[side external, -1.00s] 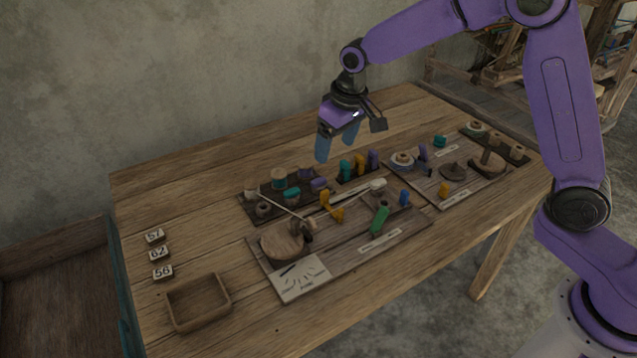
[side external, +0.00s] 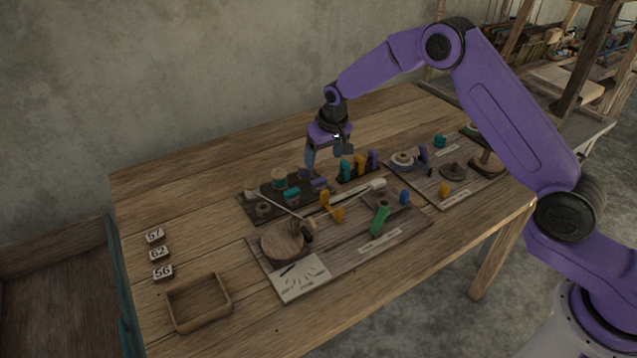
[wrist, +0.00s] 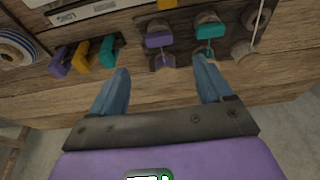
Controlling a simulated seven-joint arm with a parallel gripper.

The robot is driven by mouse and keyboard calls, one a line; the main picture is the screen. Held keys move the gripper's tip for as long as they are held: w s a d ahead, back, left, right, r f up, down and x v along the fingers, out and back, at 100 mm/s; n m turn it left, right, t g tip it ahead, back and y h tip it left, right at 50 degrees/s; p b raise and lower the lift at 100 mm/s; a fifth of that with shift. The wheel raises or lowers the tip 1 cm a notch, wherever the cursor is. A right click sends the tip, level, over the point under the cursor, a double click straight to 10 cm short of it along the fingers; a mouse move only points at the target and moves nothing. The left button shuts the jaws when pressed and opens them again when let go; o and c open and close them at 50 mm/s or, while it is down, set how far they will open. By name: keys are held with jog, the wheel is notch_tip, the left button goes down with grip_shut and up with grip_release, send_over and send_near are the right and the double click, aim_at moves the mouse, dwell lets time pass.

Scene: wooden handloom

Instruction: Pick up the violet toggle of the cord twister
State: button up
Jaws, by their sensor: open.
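Several violet pieces are in view; I cannot tell for certain which is the toggle. One violet piece (side external: 319,184) sits on the dark tray (side external: 243,206) at the back of the table; in the wrist view it is the violet block (wrist: 159,40). Another violet piece (side external: 373,158) stands upright in a small rack beside a yellow and a teal one; it shows at the left of the wrist view (wrist: 62,61). My gripper (side external: 311,167) is open and empty above the dark tray's rear right part. In the wrist view, its fingers (wrist: 163,68) point toward the tray's violet block, apart from it.
Teal pieces (wrist: 210,31) and wooden spools share the dark tray. A board with a round wooden disc (side external: 283,242) and a green piece (side external: 380,220) lies in front. An empty wooden box (side external: 199,302) is at front left.

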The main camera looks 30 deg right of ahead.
aim_at(319, 180)
jog(key=x, duration=0.9)
jog(key=shift+f, duration=0.35)
jog(key=c, duration=1.1)
